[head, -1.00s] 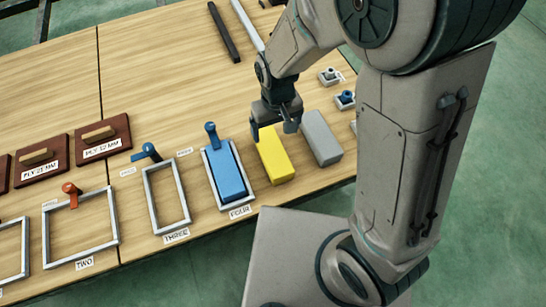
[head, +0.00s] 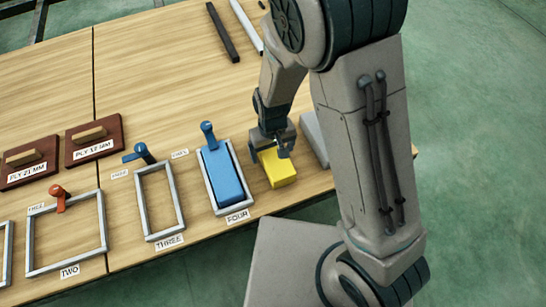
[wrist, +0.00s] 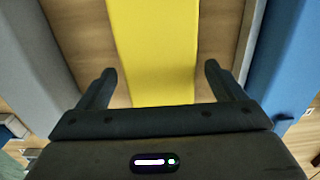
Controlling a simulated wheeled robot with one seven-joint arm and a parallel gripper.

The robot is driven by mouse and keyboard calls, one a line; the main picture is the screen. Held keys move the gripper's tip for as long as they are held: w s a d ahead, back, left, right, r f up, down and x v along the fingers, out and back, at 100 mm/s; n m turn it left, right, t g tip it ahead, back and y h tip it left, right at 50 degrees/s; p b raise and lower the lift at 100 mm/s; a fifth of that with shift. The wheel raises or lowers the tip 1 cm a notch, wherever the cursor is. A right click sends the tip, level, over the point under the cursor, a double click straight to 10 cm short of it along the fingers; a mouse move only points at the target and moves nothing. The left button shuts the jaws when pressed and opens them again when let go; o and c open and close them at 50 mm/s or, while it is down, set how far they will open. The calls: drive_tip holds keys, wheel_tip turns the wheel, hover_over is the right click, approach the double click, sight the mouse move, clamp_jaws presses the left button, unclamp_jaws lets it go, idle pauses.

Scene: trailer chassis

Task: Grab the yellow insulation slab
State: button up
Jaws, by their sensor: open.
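The yellow insulation slab (head: 279,170) lies on the wooden table near its front edge, between the blue slab and a grey block. In the wrist view the slab (wrist: 153,50) runs up the middle of the picture. My gripper (head: 271,150) is over the far part of the slab and hides some of it. In the wrist view my gripper (wrist: 160,82) is open, with one finger on each side of the slab and a gap of table showing on both sides. I cannot tell exactly how high the fingertips are.
The blue slab (head: 222,175) sits inside frame FOUR (head: 241,206), close on the left. The grey block (head: 313,138) stands close on the right, partly behind my arm. Empty frames THREE (head: 160,201) and TWO (head: 66,234) lie further left.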

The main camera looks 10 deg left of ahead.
drive_tip(key=shift+f, duration=0.25)
drive_tip(key=shift+c, duration=0.3)
drive_tip(key=c, duration=1)
drive_tip(key=shift+r, duration=0.1)
drive_tip(key=shift+c, duration=0.2)
